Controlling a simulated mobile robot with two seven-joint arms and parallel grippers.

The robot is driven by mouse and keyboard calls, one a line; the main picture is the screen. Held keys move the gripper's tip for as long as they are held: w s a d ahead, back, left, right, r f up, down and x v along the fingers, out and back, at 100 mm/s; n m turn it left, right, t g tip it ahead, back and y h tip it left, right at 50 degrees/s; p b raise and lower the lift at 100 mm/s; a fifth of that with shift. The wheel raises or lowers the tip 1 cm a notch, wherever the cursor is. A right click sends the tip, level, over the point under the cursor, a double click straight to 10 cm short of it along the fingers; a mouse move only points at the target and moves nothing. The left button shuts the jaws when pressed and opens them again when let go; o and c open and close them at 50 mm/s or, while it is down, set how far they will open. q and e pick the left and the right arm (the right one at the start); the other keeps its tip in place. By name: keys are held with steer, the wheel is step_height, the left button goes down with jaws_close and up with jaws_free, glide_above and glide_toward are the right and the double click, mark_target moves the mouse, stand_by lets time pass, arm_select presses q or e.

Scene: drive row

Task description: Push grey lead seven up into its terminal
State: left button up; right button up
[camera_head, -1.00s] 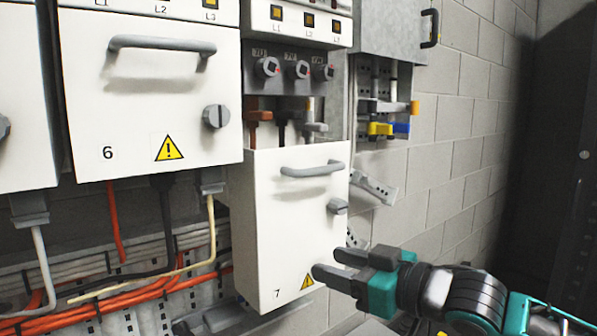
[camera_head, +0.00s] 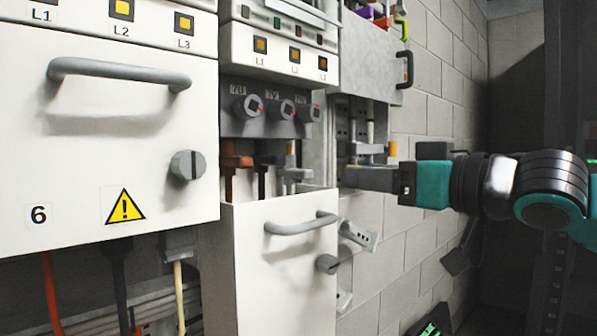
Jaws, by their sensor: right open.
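Grey lead seven (camera_head: 297,174) stands upright behind the top edge of the white door of unit 7, rightmost of three leads. A brass-coloured pin shows at its top, just below the terminal block (camera_head: 235,126). I cannot tell whether the pin touches the block. My left gripper is not in view.
The brown lead (camera_head: 236,162) and black lead (camera_head: 264,170) stand left of the grey one. The white door (camera_head: 285,270) with its handle (camera_head: 300,224) lies below. Closed unit 6 (camera_head: 110,180) fills the left.

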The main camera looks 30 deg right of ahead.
mark_target(310, 172)
steer(key=x, duration=1.2)
steer(key=shift+w+a, duration=0.1)
steer(key=shift+w, duration=0.05)
jaws_close()
